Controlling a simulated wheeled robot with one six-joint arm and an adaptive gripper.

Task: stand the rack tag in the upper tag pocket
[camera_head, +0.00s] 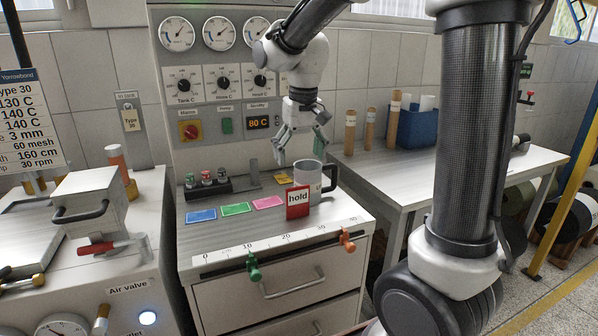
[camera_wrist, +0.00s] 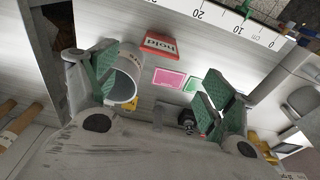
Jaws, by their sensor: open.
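No thing in view is plainly labelled as the rack tag. In the wrist view the tag (camera_wrist: 160,43) shows beside the mug's rim (camera_wrist: 134,62). I cannot tell which part is the upper tag pocket. My gripper (camera_head: 301,146) is open and empty above the mug and cards; its green-padded fingers (camera_wrist: 158,88) are spread wide.
Blue (camera_head: 201,215), green (camera_head: 235,209) and pink (camera_head: 268,202) cards lie flat on the cabinet top (camera_head: 250,228). A dark holder with several bottles (camera_head: 206,180) stands behind them. Clamps (camera_head: 253,267) sit on the front ruler edge. A side table (camera_head: 390,170) holds tubes and a blue bin.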

